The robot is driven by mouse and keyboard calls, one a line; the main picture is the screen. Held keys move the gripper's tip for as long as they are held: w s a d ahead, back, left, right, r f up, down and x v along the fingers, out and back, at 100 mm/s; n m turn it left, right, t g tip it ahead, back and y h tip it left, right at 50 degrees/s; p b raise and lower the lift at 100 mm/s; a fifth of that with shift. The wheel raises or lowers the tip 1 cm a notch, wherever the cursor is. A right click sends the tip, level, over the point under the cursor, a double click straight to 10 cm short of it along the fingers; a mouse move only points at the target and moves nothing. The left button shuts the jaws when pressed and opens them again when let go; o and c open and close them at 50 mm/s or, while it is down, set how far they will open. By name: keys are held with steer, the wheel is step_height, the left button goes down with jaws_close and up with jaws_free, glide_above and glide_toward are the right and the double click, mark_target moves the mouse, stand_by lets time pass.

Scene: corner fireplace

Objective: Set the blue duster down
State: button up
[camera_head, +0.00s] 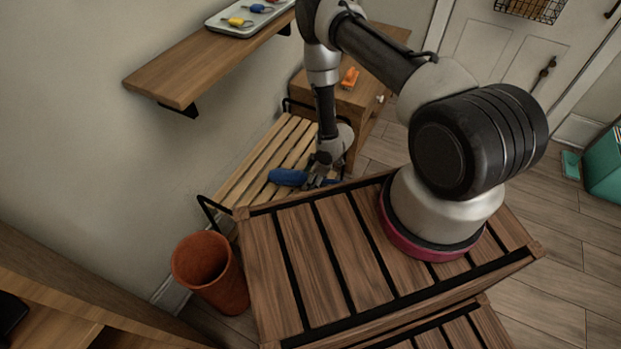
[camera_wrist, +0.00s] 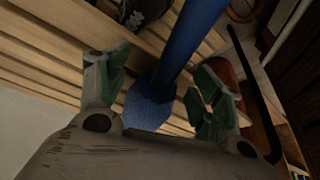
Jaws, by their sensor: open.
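The blue duster (camera_head: 288,177) is at the slatted wooden bench (camera_head: 262,160), its fluffy head toward the left in the head view. My gripper (camera_head: 321,170) is over the bench beside the duster's head. In the wrist view the duster (camera_wrist: 150,106) passes between the two spread fingers of my gripper (camera_wrist: 160,88), with its blue handle running up and away. The fingers stand apart from it on both sides. The slats lie behind it; I cannot tell whether its whole length touches them.
A terracotta pot (camera_head: 212,272) stands at the bench's near end. A wall shelf (camera_head: 180,78) with a tray (camera_head: 222,27) juts out above the bench. A wooden cabinet (camera_head: 345,98) bearing an orange object (camera_head: 350,78) stands behind. A dark object (camera_wrist: 145,12) lies on the slats.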

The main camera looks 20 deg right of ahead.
steer(key=v, duration=0.8)
steer(key=shift+w, duration=0.15)
steer(key=w+d+r+m+t+h, duration=0.15)
steer(key=w+r, duration=0.25)
steer(key=r, duration=0.4)
steer(key=w+d+r+m+h, duration=0.1)
steer(key=w+d+r, duration=0.25)
steer(key=r, duration=0.45)
steer(key=d+r+m+h, duration=0.1)
steer(key=d+r+m, duration=0.15)
steer(key=r, duration=0.85)
steer(key=d+r+m+h, duration=0.1)
steer(key=d+r, duration=0.2)
steer(key=r, duration=0.9)
steer(key=s+d+r+m+t, duration=0.1)
steer(key=s+d+r+m, duration=0.25)
steer(key=s+r, duration=1.15)
steer(key=s+a+r+m, duration=0.1)
steer(key=s+r+m, duration=0.1)
steer(key=s, duration=0.6)
steer(key=s+a+r+m, duration=0.1)
steer(key=s+r+m, duration=0.1)
steer(key=s+r, duration=0.3)
steer(key=s, duration=0.2)
steer(key=shift+s, duration=0.35)
